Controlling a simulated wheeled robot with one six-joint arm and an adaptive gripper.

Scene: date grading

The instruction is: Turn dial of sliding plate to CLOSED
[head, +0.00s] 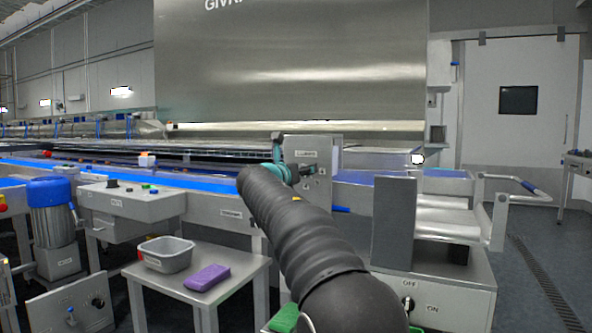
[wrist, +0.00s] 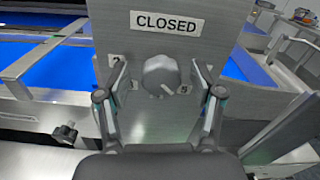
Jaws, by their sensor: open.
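The sliding plate (head: 322,150) is an upright grey metal panel at the head view's centre. In the wrist view the plate (wrist: 150,122) fills the middle, with a CLOSED sign (wrist: 166,22) above a round grey dial (wrist: 161,74). A pale pointer line on the dial seems to slant down and right, towards a small marking partly beside the right finger. CLOSED is straight above the dial. My gripper (wrist: 160,80) is open, one finger on each side of the dial, with gaps visible. In the head view my gripper (head: 298,171) is before the plate and the dial is not clear.
Blue conveyor belts (wrist: 60,68) run on both sides of the plate. A black knob (wrist: 66,132) sticks out at lower left. In the head view, a side table holds a grey tub (head: 167,262) and a purple cloth (head: 207,277). A control cabinet (head: 455,291) stands right of my arm.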

